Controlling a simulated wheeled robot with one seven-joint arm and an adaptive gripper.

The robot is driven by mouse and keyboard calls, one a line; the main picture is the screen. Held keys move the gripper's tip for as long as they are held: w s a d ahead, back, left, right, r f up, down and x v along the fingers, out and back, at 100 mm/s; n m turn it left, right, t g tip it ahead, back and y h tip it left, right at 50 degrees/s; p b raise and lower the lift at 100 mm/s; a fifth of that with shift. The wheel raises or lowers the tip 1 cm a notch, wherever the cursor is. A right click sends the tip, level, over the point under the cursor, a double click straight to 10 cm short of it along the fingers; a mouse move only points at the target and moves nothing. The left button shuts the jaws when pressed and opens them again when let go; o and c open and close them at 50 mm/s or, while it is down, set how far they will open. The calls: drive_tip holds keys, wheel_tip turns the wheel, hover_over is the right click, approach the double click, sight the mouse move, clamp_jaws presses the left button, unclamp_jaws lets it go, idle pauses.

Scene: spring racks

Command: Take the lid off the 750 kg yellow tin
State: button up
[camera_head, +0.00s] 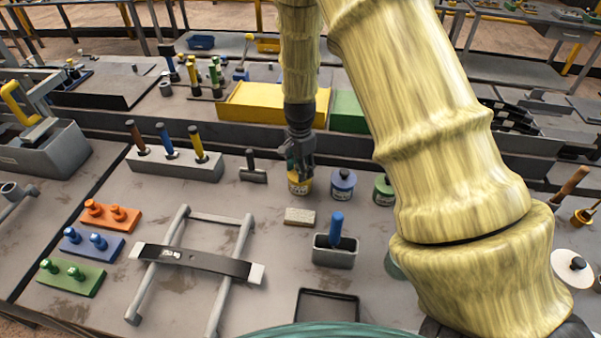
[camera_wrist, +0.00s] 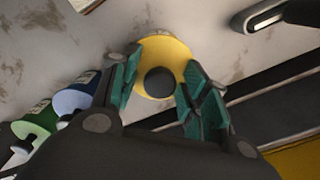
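The yellow tin (camera_head: 299,186) stands on the bench, in the row with a blue tin (camera_head: 343,187) and a green tin (camera_head: 383,193). In the wrist view its round yellow lid (camera_wrist: 166,49) is seen from above, with a dark round knob (camera_wrist: 160,82) in the middle. The lid is on the tin. My gripper (camera_head: 299,168) points down over the yellow tin and partly hides its top. In the wrist view the teal finger pads of my gripper (camera_wrist: 157,87) are open on both sides of the knob, with a visible gap on each side.
The blue tin (camera_wrist: 75,99) and green tin (camera_wrist: 38,121) are close by in the wrist view. A long yellow box (camera_head: 262,104) stands behind.

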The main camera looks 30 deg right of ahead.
drive_tip(key=shift+s, duration=0.1)
drive_tip(key=c, duration=0.7)
drive_tip(key=shift+r, duration=0.1)
